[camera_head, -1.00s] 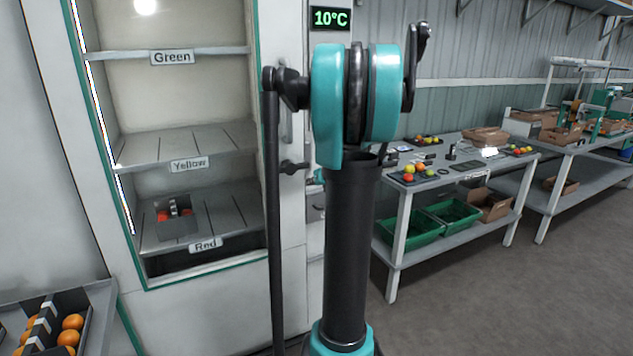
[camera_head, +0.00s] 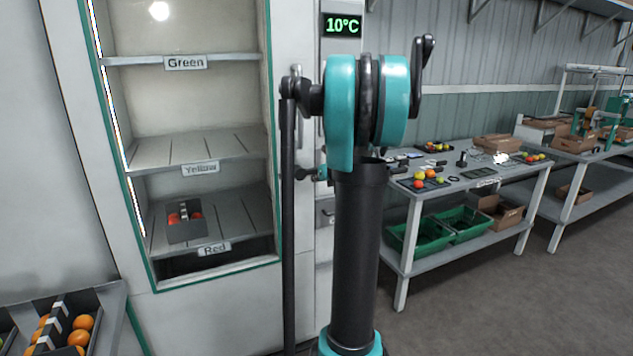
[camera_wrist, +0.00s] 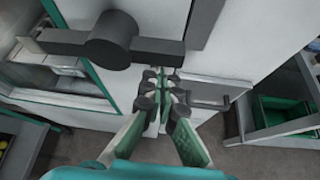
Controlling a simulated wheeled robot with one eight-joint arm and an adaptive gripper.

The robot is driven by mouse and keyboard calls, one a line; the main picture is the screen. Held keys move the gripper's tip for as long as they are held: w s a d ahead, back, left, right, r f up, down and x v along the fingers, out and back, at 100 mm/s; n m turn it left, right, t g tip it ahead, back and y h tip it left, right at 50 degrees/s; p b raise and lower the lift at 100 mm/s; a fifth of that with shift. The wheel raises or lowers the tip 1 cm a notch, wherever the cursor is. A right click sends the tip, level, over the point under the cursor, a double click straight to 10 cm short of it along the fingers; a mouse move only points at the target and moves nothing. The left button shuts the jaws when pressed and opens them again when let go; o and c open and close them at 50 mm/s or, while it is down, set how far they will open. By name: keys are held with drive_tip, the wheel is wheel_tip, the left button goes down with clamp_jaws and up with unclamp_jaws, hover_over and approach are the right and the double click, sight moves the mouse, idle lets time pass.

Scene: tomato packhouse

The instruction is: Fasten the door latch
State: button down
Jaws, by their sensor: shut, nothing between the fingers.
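The door latch (camera_wrist: 112,36) shows in the wrist view as a dark grey lever on a round hub, lying roughly level across the white front beside the cabinet's opening. The lever's right end lies just above my gripper's fingertips. My gripper (camera_wrist: 163,80) is shut and empty, with its black-jointed fingers close together; whether it touches the lever cannot be told. In the head view my gripper (camera_head: 319,173) is small and partly hidden by my arm. The lit cabinet (camera_head: 141,245) stands left of my arm, with shelves marked Green, Yellow and Red.
A grey vertical handle (camera_wrist: 205,22) runs up near the lever. A grey front with a dark pull (camera_wrist: 212,92) is right of my fingers. A workbench (camera_head: 460,184) with produce stands to the right. Open floor lies at lower right.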

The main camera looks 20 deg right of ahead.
drive_tip(key=shift+w+d+r+n+h, duration=0.15)
drive_tip(key=shift+r+n+h, duration=0.1)
drive_tip(key=shift+r, duration=0.2)
drive_tip(key=shift+w+d+r+n+h, duration=0.1)
drive_tip(key=shift+r+n+h, duration=0.15)
drive_tip(key=shift+r, duration=0.15)
drive_tip(key=shift+a, duration=0.1)
